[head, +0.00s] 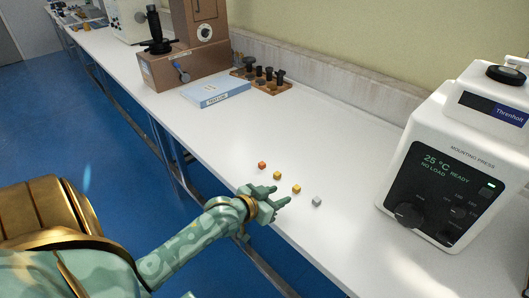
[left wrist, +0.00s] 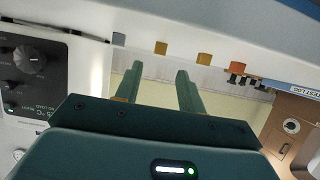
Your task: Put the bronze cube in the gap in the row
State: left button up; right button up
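Small cubes stand in a line on the white bench: an orange-red cube (head: 262,165), a yellow-brown cube (head: 277,175), a yellow cube (head: 297,189) and a grey cube (head: 317,201). They look about evenly spaced, with no clear wide gap. I cannot tell for sure which of the two yellowish cubes is bronze; they show in the left wrist view as a browner one (left wrist: 204,59) and a yellower one (left wrist: 161,47). My left gripper (head: 282,194) is at the bench's front edge, just short of the cubes, fingers apart and empty. My right gripper is out of view.
A white mounting press (head: 440,160) stands to the right of the cubes. Behind them lie a blue test log (head: 215,91), a wooden rack with dark pegs (head: 262,80) and a brown tester (head: 185,65). The bench between rack and cubes is clear.

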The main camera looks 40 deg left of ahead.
pick_arm(q)
jog(key=p+v, duration=0.1)
jog(key=v, duration=0.4)
jog(key=shift+s, duration=0.1)
